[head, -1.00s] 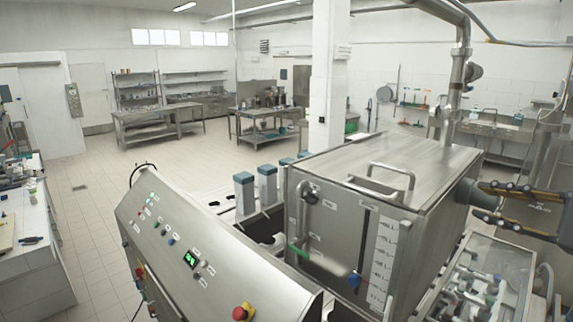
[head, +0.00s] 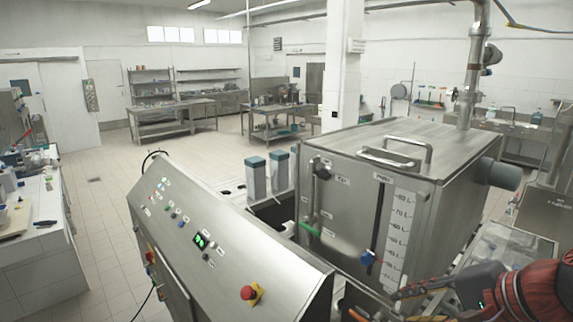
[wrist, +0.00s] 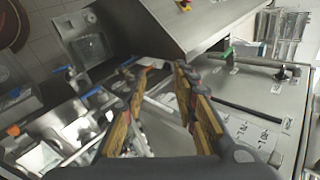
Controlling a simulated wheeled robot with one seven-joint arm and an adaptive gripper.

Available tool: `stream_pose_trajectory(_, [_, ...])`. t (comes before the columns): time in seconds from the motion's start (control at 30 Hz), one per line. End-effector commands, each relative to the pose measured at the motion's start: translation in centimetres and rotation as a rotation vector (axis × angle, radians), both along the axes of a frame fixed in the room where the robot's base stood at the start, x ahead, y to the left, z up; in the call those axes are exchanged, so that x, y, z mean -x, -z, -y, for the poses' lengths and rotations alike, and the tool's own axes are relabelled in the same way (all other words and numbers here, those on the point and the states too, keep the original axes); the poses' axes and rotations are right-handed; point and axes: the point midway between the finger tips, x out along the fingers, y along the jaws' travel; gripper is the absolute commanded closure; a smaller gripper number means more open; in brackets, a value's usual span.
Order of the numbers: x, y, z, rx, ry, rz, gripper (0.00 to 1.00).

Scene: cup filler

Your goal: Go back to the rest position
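My gripper (head: 405,292) is at the lower right of the head view, in front of the tank's right front side. The red-orange arm behind it is mine. In the wrist view, the two tan-padded fingers of my gripper (wrist: 155,70) stand apart with nothing held between them. The steel tank (head: 400,160) has a lid handle, a level scale and a blue knob (head: 368,257). Its scaled front (wrist: 250,100) lies on the right in the wrist view. Where the rest position lies cannot be seen.
The sloped control panel (head: 215,235) with a red stop button (head: 249,293) stands left of the tank. Teal-topped containers (head: 256,175) stand behind it. A white counter (head: 40,235) is at far left. Tiled floor (head: 110,190) is free between counter and panel.

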Motion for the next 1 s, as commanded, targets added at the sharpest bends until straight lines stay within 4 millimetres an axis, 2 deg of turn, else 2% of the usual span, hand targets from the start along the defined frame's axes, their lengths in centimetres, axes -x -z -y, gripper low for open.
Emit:
stream_pose_trajectory(0.03, [1.3,3.4,-1.6,0.084,-0.076,-0.014,0.71])
stream_pose_trajectory(0.1, [3.1,6.8,-2.8,0.206,-0.173,-0.027,0.71])
stream_pose_trajectory(0.3, [7.6,15.2,-4.3,0.558,-0.466,-0.018,0.71])
stream_pose_trajectory(0.4, [9.0,18.1,-4.3,0.712,-0.598,0.008,0.71])
stream_pose_trajectory(0.5, [9.8,20.1,-4.2,0.830,-0.700,0.035,0.71])
stream_pose_trajectory(0.6, [10.3,21.0,-4.0,0.906,-0.763,0.057,0.71])
stream_pose_trajectory(1.0, [10.4,21.4,-3.9,0.942,-0.793,0.066,0.71])
